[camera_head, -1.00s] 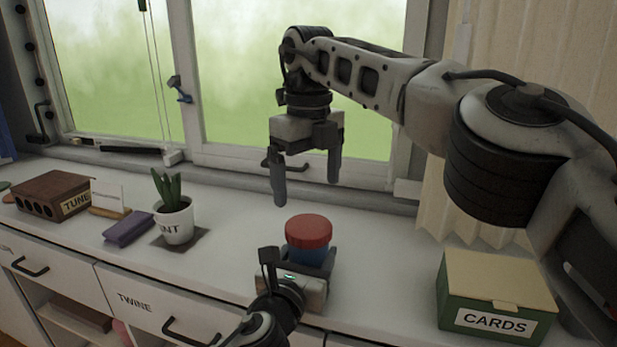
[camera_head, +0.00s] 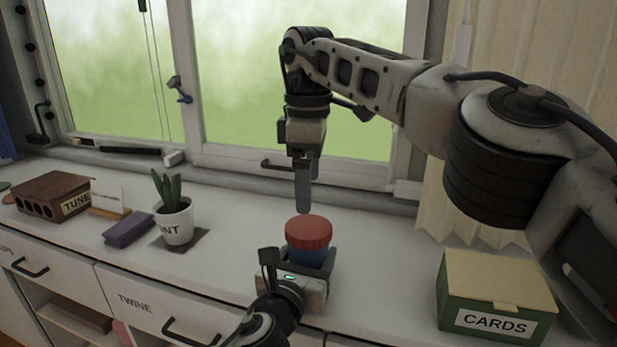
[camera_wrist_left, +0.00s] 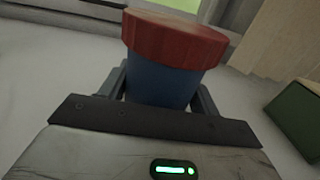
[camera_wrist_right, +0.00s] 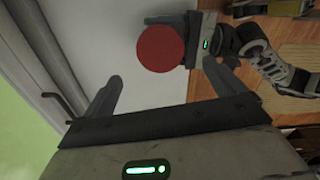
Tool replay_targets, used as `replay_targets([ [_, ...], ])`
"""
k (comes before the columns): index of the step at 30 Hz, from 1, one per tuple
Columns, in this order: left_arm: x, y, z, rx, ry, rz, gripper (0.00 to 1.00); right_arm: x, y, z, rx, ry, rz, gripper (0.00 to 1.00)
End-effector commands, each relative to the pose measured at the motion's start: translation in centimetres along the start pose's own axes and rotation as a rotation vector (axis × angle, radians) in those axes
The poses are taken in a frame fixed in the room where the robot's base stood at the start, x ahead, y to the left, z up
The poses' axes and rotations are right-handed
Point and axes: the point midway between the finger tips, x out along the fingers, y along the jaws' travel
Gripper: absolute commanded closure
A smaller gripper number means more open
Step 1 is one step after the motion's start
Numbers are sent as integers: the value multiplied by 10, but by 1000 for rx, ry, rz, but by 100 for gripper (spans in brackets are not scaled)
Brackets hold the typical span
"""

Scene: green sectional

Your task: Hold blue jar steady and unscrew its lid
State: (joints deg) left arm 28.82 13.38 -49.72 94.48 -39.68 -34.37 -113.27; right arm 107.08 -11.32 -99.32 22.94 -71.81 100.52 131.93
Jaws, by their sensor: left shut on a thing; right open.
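The blue jar (camera_head: 308,255) stands upright on the white counter, with its red lid (camera_head: 308,231) on top. My left gripper (camera_head: 312,268) is shut around the jar's blue body, below the lid. The left wrist view shows the jar (camera_wrist_left: 163,82) between the two fingers, with the lid (camera_wrist_left: 175,38) clear above them. My right gripper (camera_head: 303,205) points down above the lid, apart from it. The right wrist view shows its two fingers (camera_wrist_right: 173,88) spread and empty, with the round lid (camera_wrist_right: 161,48) beyond them.
A green CARDS box (camera_head: 495,298) stands to the right. A potted plant (camera_head: 175,218), a purple block (camera_head: 128,229) and a brown TUNE box (camera_head: 50,196) stand to the left. The window (camera_head: 290,80) is behind; the counter around the jar is mostly clear.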

Motion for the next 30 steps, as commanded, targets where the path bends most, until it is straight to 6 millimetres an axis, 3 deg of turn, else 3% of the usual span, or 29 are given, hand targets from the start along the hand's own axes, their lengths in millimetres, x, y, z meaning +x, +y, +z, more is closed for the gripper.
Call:
replay_targets([
  [7,0,0,-1,0,2,0,100,4,0,1,182,-1,-1,5],
  [21,0,0,-1,0,2,0,100,68,0,0,187,-1,-3,5],
  [30,0,0,-1,0,2,0,100,81,0,0,187,0,0,5],
])
